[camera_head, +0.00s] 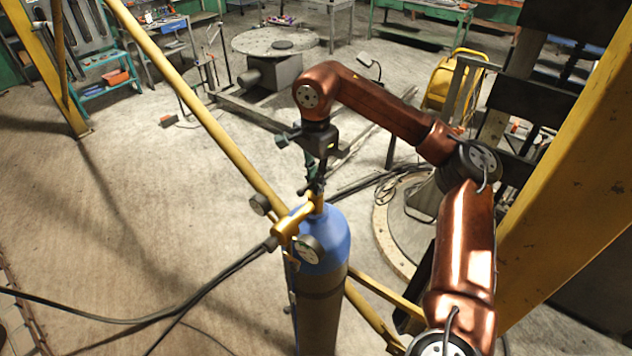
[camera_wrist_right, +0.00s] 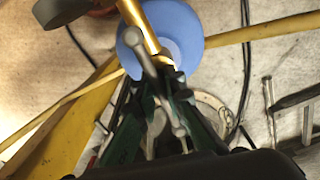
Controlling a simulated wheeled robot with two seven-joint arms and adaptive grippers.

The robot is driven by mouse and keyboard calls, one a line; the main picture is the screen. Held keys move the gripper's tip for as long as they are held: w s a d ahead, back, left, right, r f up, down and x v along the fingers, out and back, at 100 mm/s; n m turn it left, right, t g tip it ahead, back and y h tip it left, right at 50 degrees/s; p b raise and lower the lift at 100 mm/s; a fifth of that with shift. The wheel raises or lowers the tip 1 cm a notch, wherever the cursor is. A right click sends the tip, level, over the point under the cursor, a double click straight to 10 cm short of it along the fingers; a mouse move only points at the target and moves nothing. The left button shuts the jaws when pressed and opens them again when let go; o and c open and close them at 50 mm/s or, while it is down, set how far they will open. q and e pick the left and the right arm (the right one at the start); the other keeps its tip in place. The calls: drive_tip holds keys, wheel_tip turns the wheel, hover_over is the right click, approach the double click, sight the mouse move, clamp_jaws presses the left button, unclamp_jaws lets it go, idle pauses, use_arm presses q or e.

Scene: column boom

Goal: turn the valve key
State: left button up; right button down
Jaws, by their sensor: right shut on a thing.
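My right gripper (camera_head: 316,184) points down from above onto the valve. In the right wrist view, its green and dark fingers (camera_wrist_right: 160,108) are closed around a grey metal valve key (camera_wrist_right: 141,50). The key lies at the brass valve, over the blue shoulder (camera_wrist_right: 185,35). Its lower part is partly hidden between the fingers, and I cannot tell how it seats. My left gripper is out of view.
Two gauges, one (camera_head: 312,249) in front and one (camera_head: 260,204) behind, stick out beside the valve. Black hoses (camera_head: 150,318) run left from the regulator. Yellow beams (camera_head: 200,105) pass close by. The floor at left (camera_head: 130,200) is mostly clear.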

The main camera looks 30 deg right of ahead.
drive_tip(key=c, duration=2)
unclamp_jaws()
wheel_tip(320, 180, up, 12)
